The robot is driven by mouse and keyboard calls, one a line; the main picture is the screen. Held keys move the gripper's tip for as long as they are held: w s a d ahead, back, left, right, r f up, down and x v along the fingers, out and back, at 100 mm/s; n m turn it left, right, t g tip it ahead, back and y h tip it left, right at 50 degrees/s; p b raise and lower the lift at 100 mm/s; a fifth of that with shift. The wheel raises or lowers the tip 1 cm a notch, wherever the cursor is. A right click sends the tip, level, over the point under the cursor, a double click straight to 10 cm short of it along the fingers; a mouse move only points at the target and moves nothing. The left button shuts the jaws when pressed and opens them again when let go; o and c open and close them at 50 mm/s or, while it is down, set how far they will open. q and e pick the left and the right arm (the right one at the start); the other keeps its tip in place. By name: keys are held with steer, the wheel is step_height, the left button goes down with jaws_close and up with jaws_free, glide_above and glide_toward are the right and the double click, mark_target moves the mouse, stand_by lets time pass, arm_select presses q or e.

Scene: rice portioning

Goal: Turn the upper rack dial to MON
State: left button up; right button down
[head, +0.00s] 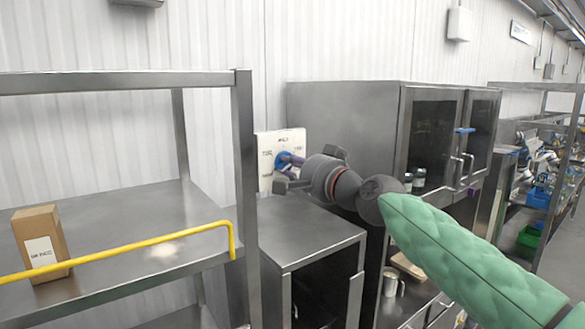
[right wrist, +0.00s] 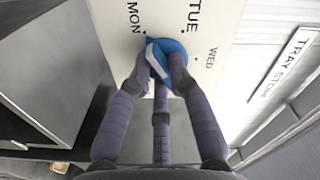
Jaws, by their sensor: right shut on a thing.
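The blue dial (head: 281,160) sits on a cream panel (head: 264,148) on the wall behind the steel units. In the right wrist view the blue dial (right wrist: 180,50) has a white bar, and MON, TUE and WED are printed around it on the panel (right wrist: 215,15). The bar's upper end leans toward the MON and TUE side; I cannot tell which mark it lines up with. My right gripper (head: 288,171) is shut on the dial; its fingers (right wrist: 160,66) hide part of it. My left gripper is not in view.
A steel rack (head: 120,84) with a yellow rail (head: 150,243) and a small brown box (head: 40,240) stands at left. A low steel cabinet (head: 305,235) lies below my right gripper. A tall glass-door unit (head: 345,110) stands close at right.

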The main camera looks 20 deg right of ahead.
steer(key=c, duration=1.1)
jaws_free()
steer(key=shift+w, duration=0.1)
steer(key=shift+c, duration=0.2)
steer(key=v, duration=1.2)
